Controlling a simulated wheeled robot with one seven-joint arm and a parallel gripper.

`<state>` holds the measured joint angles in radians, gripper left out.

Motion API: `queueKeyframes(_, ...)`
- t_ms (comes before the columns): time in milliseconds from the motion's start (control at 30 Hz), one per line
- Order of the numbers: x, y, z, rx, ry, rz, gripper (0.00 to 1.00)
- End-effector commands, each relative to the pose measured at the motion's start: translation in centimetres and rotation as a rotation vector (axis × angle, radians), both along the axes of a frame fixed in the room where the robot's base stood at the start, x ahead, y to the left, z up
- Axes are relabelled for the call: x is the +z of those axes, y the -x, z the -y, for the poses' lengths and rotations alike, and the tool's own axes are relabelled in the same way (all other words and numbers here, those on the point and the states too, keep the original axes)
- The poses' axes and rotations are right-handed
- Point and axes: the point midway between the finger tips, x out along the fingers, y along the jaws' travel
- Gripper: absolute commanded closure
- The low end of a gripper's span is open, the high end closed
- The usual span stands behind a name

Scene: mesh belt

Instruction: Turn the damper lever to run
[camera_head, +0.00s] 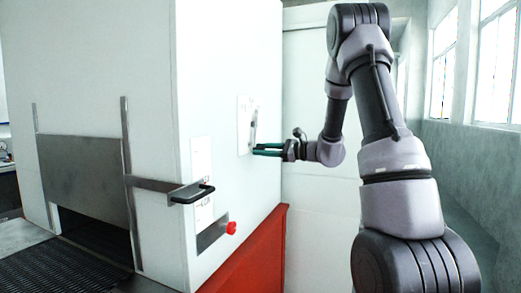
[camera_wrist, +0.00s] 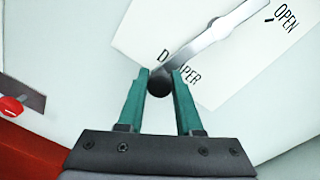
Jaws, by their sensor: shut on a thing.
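The damper lever (camera_wrist: 212,35) is a flat grey metal bar on a white label plate (camera_wrist: 190,62), with a dark round knob (camera_wrist: 159,84) at its near end. In the wrist view the bar slants from the knob up to the right, and its far end lies near the word OPEN. My gripper (camera_wrist: 159,80) has its two green fingers closed around the knob. In the head view the plate (camera_head: 243,122) is on the side wall of the white machine, and my gripper (camera_head: 257,149) reaches it from the right; the knob is hard to make out there.
The white machine (camera_head: 228,55) has a black-handled bracket (camera_head: 190,193) and a red knob (camera_head: 231,228) on its near side. A red base panel (camera_head: 250,258) runs below. A dark mesh belt (camera_head: 55,272) leads into the opening at left.

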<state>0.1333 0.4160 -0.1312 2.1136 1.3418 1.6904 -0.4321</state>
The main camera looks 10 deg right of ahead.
Motion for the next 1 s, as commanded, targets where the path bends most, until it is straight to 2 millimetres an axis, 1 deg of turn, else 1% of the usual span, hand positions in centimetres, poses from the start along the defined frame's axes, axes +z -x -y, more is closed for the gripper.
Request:
queueKeyframes(200, -0.3, -1.0, 0.9, -0.002, 0.083, 0.112, 1.0)
queueKeyframes(400, -0.4, -1.5, 1.2, -0.001, 0.132, 0.177, 1.0)
queueKeyframes(600, -0.4, -1.8, 1.4, 0.0, 0.154, 0.206, 1.0)
queueKeyframes(1000, -0.4, -1.8, 1.4, 0.0, 0.157, 0.211, 1.0)
